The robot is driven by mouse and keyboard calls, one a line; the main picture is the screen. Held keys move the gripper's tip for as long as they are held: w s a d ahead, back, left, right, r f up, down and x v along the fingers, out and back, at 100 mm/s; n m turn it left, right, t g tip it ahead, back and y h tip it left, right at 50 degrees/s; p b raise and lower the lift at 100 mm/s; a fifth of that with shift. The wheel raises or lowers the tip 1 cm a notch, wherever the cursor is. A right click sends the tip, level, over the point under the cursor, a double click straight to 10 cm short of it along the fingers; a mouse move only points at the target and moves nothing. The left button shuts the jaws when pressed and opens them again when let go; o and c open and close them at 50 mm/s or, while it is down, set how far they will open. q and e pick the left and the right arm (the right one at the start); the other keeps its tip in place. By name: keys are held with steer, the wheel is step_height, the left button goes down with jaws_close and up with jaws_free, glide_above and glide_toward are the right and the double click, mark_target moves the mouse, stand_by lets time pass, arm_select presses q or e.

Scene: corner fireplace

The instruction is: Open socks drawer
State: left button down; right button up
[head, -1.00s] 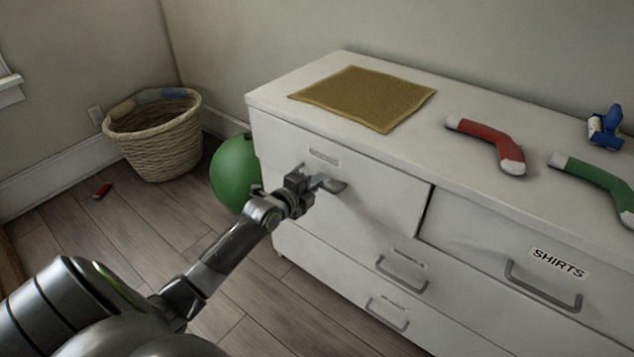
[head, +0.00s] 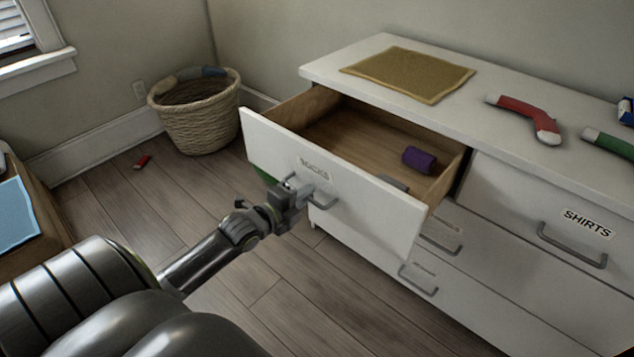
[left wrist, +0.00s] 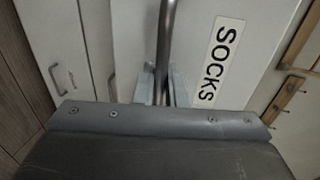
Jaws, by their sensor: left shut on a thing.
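The socks drawer (head: 362,208) is the top left drawer of the white dresser and stands pulled well out. Its front has a SOCKS label (head: 314,168), which also shows in the left wrist view (left wrist: 219,60). Inside lie a rolled purple thing (head: 419,160) and a grey thing (head: 392,183) partly hidden by the drawer front. My left gripper (head: 297,190) is at the front and shut on the drawer's handle (head: 322,197). In the left wrist view the handle bar (left wrist: 165,45) runs between the two fingers (left wrist: 162,88). My right gripper is not in view.
The dresser top holds a mustard cloth (head: 408,72), a red sock (head: 527,117) and a green sock (head: 608,143). A SHIRTS drawer (head: 535,195) beside is shut. A wicker basket (head: 197,120) and a small red thing (head: 142,161) are on the floor. A wooden surface (head: 52,215) is at left.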

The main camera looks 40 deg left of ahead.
arm_select(q)
steer(key=shift+f+p+v, duration=0.15)
steer(key=shift+v, duration=0.65)
steer(key=shift+f+p+v, duration=0.15)
steer(key=shift+f+v, duration=0.05)
steer(key=shift+v, duration=0.6)
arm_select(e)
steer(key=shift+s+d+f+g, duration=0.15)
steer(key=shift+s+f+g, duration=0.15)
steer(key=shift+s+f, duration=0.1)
arm_select(q)
steer(key=c, duration=1.6)
jaws_free()
steer(key=shift+s, duration=0.1)
